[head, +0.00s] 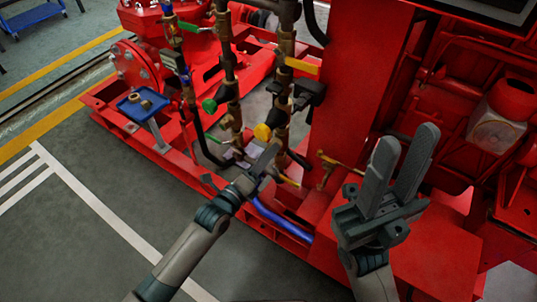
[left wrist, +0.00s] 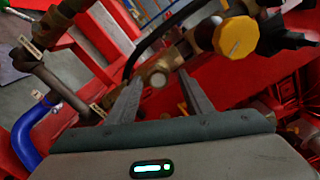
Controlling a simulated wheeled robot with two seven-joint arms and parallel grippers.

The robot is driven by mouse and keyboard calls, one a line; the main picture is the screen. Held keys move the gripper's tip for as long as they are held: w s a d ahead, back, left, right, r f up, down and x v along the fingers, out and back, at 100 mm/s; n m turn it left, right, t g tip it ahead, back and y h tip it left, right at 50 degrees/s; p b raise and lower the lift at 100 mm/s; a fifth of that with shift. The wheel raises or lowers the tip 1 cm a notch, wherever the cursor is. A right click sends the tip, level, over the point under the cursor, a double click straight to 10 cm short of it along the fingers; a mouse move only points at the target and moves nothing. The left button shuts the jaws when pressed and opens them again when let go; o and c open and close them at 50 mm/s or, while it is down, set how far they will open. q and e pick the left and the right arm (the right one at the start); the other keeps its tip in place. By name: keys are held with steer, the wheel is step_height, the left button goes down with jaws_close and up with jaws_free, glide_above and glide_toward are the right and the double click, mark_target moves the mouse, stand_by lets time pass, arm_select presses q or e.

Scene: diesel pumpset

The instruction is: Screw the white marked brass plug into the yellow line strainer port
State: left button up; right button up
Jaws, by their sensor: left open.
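My left gripper (head: 268,156) is open, its fingertips at the lower end of the brass pipework beside the yellow round cap (head: 262,131). In the left wrist view, a round brass end with a pale centre (left wrist: 157,77) lies between and just beyond the two fingers. I cannot tell whether it is the plug or the bare strainer port, nor whether the fingers touch it. The yellow cap (left wrist: 236,37) shows to its upper right. Small brass pieces (head: 146,95) lie on a blue tray; no white mark can be made out on them. My right gripper (head: 407,138) is open and empty.
The blue tray (head: 125,106) stands on a bracket at the left of the red base frame. Valves with green (head: 209,106) and yellow handles and a blue hose (head: 280,218) crowd the pipework. A red panel (head: 358,80) rises to the right. Grey floor is free at lower left.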

arm_select(q)
steer(key=p+v, duration=0.2)
steer(key=v, duration=1.4)
steer(key=shift+s, duration=0.35)
steer(key=shift+a, duration=0.15)
